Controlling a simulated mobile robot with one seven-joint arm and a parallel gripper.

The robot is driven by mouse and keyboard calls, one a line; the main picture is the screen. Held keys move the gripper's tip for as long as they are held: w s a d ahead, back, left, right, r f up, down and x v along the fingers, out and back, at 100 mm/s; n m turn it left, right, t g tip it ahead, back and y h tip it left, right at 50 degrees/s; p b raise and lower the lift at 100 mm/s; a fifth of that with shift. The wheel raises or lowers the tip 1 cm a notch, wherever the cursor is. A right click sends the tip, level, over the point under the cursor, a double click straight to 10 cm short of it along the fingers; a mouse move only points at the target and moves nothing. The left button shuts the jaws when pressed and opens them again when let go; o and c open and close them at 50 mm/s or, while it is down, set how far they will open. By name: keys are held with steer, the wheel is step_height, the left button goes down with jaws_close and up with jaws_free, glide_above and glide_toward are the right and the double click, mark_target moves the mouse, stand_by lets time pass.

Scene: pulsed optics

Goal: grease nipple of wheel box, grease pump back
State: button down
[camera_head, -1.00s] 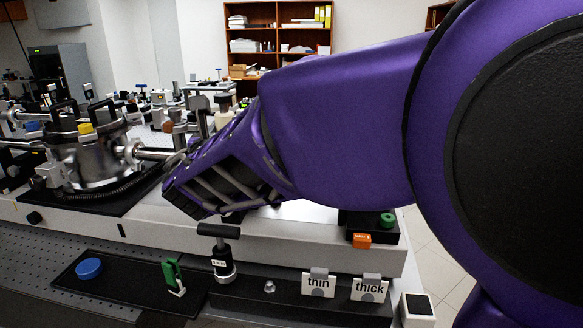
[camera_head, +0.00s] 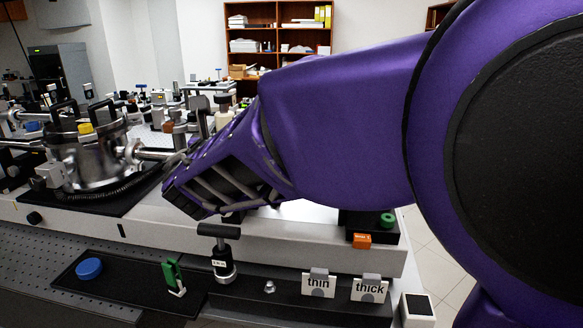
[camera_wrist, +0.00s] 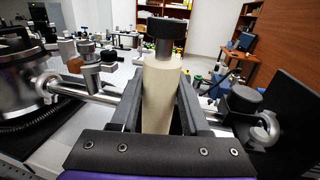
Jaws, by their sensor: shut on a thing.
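In the wrist view my gripper (camera_wrist: 160,90) is shut on a beige cylinder (camera_wrist: 158,105) with a dark knob (camera_wrist: 166,30) on top. The cylinder stands upright between the two dark fingers. I cannot tell whether it is the grease pump. In the head view my purple arm hides most of the gripper, beside the round metal chamber (camera_head: 95,165). A black T-handled tool (camera_head: 221,264) with a white label stands upright on the dark front tray, apart from the gripper. I cannot make out a wheel box or its grease nipple.
Signs "thin" (camera_head: 318,285) and "thick" (camera_head: 369,289) stand at the front. A green tool (camera_head: 172,277) and blue disc (camera_head: 89,268) lie left of the T-handled tool. Metal pipes and optics crowd the bench left of my arm. An orange block (camera_head: 362,240) sits at the right.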

mark_target(223, 94)
steer(key=shift+r+p, duration=2.2)
steer(key=shift+r, duration=1.2)
steer(key=shift+f, duration=0.2)
